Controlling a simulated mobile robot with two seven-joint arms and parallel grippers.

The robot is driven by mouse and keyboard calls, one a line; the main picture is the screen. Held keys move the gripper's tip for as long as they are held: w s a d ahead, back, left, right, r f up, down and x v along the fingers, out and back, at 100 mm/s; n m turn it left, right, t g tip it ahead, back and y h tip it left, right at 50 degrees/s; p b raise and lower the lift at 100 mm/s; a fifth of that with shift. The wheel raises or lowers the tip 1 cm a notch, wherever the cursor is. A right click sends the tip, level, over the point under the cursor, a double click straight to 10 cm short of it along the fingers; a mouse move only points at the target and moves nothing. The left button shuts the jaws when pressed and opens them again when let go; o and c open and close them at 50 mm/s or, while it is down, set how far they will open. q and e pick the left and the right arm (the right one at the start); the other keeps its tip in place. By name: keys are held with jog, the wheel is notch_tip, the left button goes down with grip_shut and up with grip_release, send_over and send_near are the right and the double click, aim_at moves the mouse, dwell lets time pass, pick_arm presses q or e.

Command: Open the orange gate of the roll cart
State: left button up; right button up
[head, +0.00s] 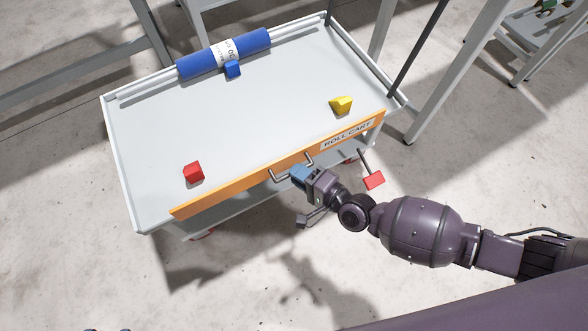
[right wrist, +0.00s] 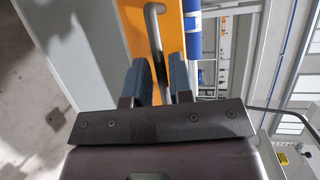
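The roll cart (head: 128,150) has a pale flat top. Its orange gate (head: 230,192) runs along the near long side, with a "ROLL CART" label at its right end. The gate looks closed, in line with that edge. A grey bar handle (head: 279,176) stands out from the gate's middle; it also shows in the right wrist view (right wrist: 154,28). My right gripper (head: 297,174) is at this handle. In the right wrist view its blue fingers (right wrist: 160,78) stand apart with the bar between them; firm contact is not clear. Small dark-blue bits at the head view's bottom left may be my left gripper (head: 105,329).
On the cart top are a red block (head: 194,172), a yellow block (head: 342,105) and a blue block (head: 232,70). A blue roll (head: 200,62) lies on the far rail. A red-ended lever (head: 374,180) sticks out right of my gripper. Grey frame posts (head: 455,75) stand right.

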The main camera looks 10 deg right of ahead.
jog(key=shift+x, duration=0.85)
grip_shut()
jog(key=shift+s+f, duration=0.1)
jog(key=shift+f, duration=0.05)
jog(key=shift+s+d+f+n+t+y, duration=0.1)
jog(key=shift+s+f+n+t+y, duration=0.25)
jog(key=shift+t+y, duration=0.3)
jog(key=shift+s+d+f+n+t+y, duration=0.1)
jog(key=shift+s+f+n+t+y, duration=0.2)
jog(key=shift+f+n+t+y, duration=0.25)
jog(key=shift+s+f+n+t+y, duration=0.25)
jog(key=shift+f+n+t+y, duration=0.35)
jog(key=shift+t+y, duration=0.4)
jog(key=shift+d, duration=0.1)
